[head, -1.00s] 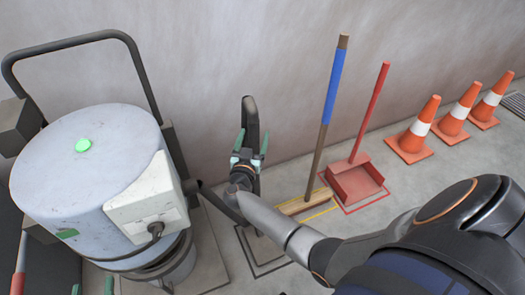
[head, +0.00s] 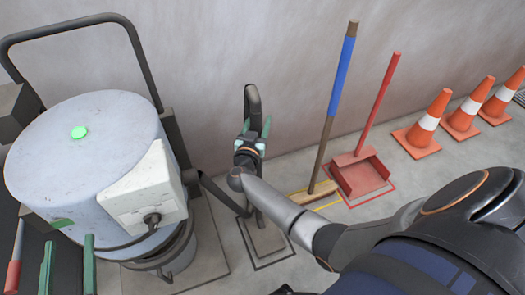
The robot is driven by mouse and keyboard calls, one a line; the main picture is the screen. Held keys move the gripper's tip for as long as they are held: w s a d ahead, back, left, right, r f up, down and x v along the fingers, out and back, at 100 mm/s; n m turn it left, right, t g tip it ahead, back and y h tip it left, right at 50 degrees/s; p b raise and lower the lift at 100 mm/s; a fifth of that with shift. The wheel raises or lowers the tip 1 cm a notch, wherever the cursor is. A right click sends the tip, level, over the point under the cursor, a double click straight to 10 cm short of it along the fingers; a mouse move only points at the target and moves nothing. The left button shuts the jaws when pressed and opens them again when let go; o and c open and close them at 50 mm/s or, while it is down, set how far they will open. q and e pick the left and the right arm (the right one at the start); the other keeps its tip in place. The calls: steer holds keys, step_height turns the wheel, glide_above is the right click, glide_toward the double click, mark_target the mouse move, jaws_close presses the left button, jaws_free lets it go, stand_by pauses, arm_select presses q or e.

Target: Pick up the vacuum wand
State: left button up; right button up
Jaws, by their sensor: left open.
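The vacuum wand (head: 253,100) is a black tube with a curved top, upright near the wall in the middle of the head view. My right gripper (head: 257,124), on the arm from the lower right, has its green fingers on either side of the wand just below the bend. The gripper body hides the wand's lower part, and I cannot tell whether the fingers press on it. My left gripper (head: 68,242) shows at the bottom left as two green fingers, apart and empty, in front of the grey vacuum drum (head: 75,160).
A black frame handle (head: 90,18) rises behind the drum. A broom (head: 340,80) and a red dustpan (head: 362,174) lean right of the wand. Orange cones (head: 427,125) line the wall further right. A dark outlined floor plate (head: 268,240) lies below my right gripper.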

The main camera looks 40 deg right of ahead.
jaws_close()
steer(key=shift+r, duration=0.15)
stand_by(0.5)
